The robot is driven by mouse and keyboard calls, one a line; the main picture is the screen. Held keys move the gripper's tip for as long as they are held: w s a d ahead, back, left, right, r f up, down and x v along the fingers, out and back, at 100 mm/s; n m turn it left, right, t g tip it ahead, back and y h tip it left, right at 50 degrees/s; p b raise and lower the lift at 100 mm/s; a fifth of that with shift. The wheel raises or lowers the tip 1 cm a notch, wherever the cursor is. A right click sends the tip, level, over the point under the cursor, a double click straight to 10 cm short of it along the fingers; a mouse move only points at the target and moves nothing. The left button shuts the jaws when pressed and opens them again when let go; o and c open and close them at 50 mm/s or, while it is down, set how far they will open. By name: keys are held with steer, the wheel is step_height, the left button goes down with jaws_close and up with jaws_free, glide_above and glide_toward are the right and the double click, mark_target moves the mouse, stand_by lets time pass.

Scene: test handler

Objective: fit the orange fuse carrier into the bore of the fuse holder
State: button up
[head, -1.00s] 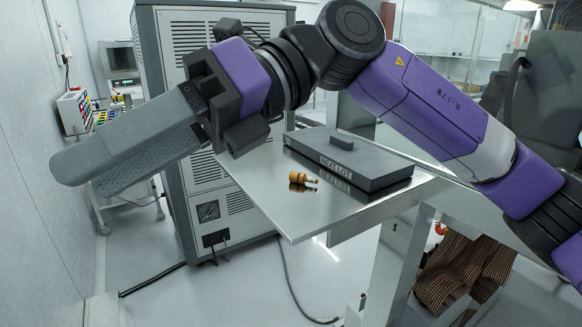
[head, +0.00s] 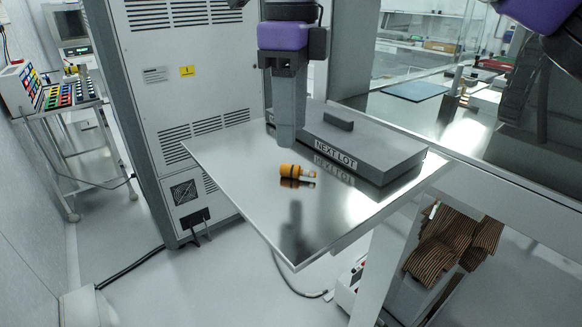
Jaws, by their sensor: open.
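The orange fuse carrier (head: 291,171) lies on its side on the shiny metal shelf (head: 235,165), its paler, narrower end toward the right. My gripper (head: 287,140) points straight down just behind the carrier, apart from it and with nothing seen in it. Its fingers are seen edge-on, one in front of the other, so the gap between them is hidden. I cannot make out the fuse holder or its bore in this view.
A dark grey box labelled NEXT LOT (head: 375,148) with a raised handle lies on the shelf right of the gripper. A tall grey cabinet (head: 170,90) stands behind. The shelf's front left part is bare. A cart with coloured bins (head: 60,97) stands far left.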

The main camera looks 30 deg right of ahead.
mark_target(292, 166)
steer(key=shift+w+f, duration=0.15)
steer(key=shift+f, duration=3.4)
jaws_close()
